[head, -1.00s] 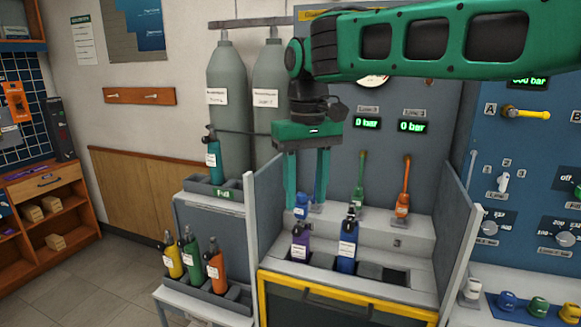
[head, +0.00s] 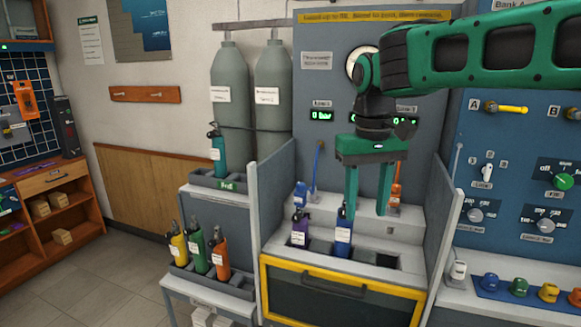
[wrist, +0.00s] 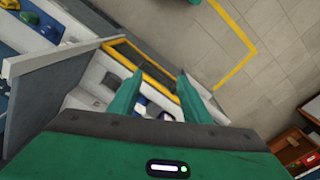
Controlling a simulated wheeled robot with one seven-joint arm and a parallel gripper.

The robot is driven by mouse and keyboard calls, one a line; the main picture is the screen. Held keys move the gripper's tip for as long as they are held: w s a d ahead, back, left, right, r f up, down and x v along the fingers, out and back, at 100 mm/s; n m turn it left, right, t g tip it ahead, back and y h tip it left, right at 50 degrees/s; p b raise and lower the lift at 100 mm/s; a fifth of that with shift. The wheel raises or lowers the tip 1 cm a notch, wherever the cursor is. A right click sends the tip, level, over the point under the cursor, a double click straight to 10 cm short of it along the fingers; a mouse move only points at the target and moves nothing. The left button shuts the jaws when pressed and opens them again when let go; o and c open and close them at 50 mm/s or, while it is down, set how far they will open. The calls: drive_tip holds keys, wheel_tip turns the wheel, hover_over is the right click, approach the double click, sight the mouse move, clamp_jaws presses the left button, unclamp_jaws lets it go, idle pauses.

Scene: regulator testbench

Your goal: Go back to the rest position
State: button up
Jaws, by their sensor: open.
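My green arm reaches in from the right in the head view. My gripper (head: 369,212) points down over the test bench, with its two fingers apart and nothing between them. It also shows open in the wrist view (wrist: 161,88). The blue cylinder (head: 343,234) stands in the bench rack, close beside or behind the left finger; I cannot tell whether they touch. The purple cylinder (head: 300,230) stands in the slot to its left. An orange-handled post (head: 396,184) rises behind the right finger, partly hidden.
Grey side panels (head: 272,201) flank the bench. A yellow-edged drawer front (head: 342,292) is below. Yellow, green and orange cylinders stand in a rack (head: 235,288) at left, a teal one (head: 216,152) above. Two grey tanks (head: 230,100) stand behind. Knobs fill the blue panel (head: 510,140) at right.

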drive_tip(key=s+d+f+m, duration=0.35)
drive_tip(key=s+d, duration=0.25)
drive_tip(key=d, duration=0.4)
drive_tip(key=s+d+f+m, duration=0.2)
drive_tip(key=s+d+f, duration=0.3)
drive_tip(key=d, duration=0.5)
drive_tip(key=s+d+f+m, duration=0.1)
drive_tip(key=s+d+f, duration=0.1)
drive_tip(key=s, duration=0.5)
drive_tip(key=s+d+f+m, duration=0.2)
drive_tip(key=s+d+f, duration=0.1)
drive_tip(key=s, duration=0.4)
drive_tip(key=shift+s+d+f+y, duration=0.2)
drive_tip(key=shift+s+f+y, duration=0.15)
drive_tip(key=shift+f, duration=0.4)
drive_tip(key=shift+w+f, duration=0.2)
drive_tip(key=shift+w, duration=0.45)
